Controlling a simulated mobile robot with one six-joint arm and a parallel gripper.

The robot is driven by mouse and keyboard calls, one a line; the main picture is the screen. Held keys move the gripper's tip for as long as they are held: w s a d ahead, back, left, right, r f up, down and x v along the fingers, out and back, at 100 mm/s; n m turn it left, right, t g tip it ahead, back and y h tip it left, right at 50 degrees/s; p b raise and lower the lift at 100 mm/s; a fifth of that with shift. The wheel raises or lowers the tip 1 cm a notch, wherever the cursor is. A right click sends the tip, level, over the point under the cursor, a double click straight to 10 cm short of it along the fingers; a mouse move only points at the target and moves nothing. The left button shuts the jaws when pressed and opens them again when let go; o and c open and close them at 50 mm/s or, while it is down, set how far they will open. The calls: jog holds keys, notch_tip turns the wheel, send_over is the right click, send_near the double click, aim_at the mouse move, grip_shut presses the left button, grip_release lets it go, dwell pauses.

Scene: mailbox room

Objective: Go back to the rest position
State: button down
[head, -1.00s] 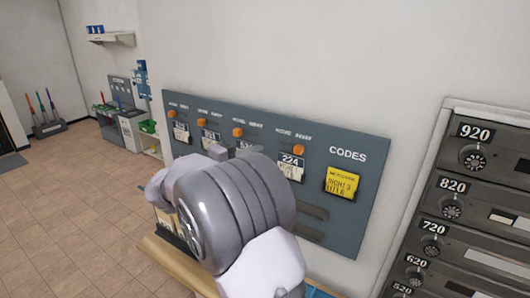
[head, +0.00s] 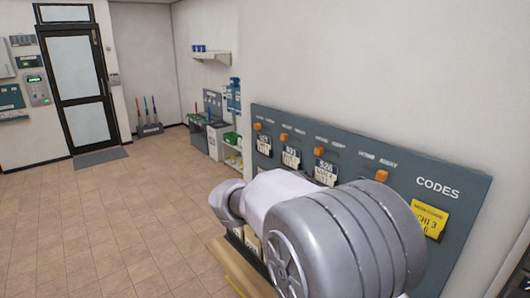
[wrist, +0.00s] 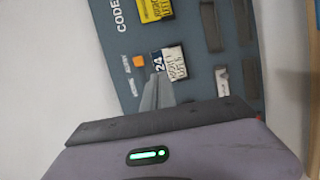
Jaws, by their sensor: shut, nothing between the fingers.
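My gripper (wrist: 158,92) shows in the wrist view with its grey fingers together and nothing between them. It points toward the grey codes board (wrist: 110,60), in front of a white card marked 24 (wrist: 172,65) and an orange peg (wrist: 138,61). Whether the fingers touch the card cannot be told. In the head view my arm covers the lower middle and hides my gripper. The codes board (head: 462,232) hangs on the wall behind the arm, with cards on pegs and a yellow note (head: 429,217).
A wooden ledge (head: 240,272) runs below the board beside my arm. Open tiled floor (head: 110,225) lies to the left. A black-framed door (head: 85,95), a mat (head: 100,157) and a wall shelf (head: 211,57) are farther back.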

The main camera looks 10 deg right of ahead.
jog(key=s+d+f+m+g+y+b, duration=0.25)
jog(key=s+f+y+b, duration=0.4)
jog(key=s+f, duration=0.65)
jog(key=s+a+f+m+t+y+b, duration=0.4)
jog(key=s+a+f+y+b, duration=0.7)
jog(key=s+a+f, duration=0.3)
jog(key=shift+s+a+f+m, duration=0.3)
jog(key=shift+s+m, duration=0.25)
jog(key=shift+s, duration=0.65)
